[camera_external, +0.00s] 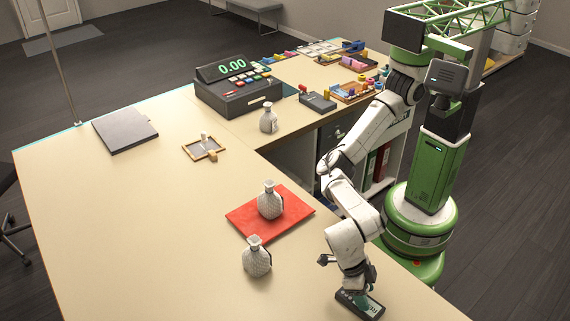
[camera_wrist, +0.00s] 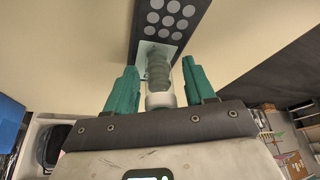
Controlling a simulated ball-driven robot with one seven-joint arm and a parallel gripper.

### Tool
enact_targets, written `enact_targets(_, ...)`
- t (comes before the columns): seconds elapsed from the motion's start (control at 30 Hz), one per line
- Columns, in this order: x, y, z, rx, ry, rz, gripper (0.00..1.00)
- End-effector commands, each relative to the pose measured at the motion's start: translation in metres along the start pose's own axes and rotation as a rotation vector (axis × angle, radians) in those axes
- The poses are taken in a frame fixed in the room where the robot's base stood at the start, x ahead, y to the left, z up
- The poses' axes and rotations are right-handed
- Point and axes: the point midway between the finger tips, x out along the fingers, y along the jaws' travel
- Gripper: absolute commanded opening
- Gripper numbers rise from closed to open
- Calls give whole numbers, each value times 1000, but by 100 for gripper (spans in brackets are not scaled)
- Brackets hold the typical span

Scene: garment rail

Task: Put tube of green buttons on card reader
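The card reader (camera_external: 372,311) lies at the table's front edge in the external view, below my gripper (camera_external: 358,290). In the wrist view the reader's dark face with pale round keys (camera_wrist: 170,18) is at the top, with its pale screen below the keys. The tube of green buttons (camera_wrist: 158,72), a grey-green stack with a pale end, is over the screen, between the two teal fingers of my gripper (camera_wrist: 159,66). A gap shows on each side of it, so the gripper is open around it. Whether the tube's base touches the reader is hard to tell.
A red mat (camera_external: 240,222) bears a patterned bottle (camera_external: 270,202); another bottle (camera_external: 256,260) stands beside it. A cash register (camera_external: 238,90), a small wooden tray (camera_external: 203,149) and a closed grey laptop-like slab (camera_external: 125,130) are farther back. The left front tabletop is clear.

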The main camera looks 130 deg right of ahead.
Motion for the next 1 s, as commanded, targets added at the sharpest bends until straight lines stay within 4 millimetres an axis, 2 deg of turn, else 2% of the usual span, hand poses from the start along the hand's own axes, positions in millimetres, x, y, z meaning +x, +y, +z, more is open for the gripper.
enact_targets(0.37,-6,0,-1,0,0,1,58)
enact_targets(0.47,-18,0,-1,1,1,2,58)
enact_targets(0.8,-86,1,-1,-1,0,4,58)
enact_targets(1.0,-114,0,-1,0,0,2,58)
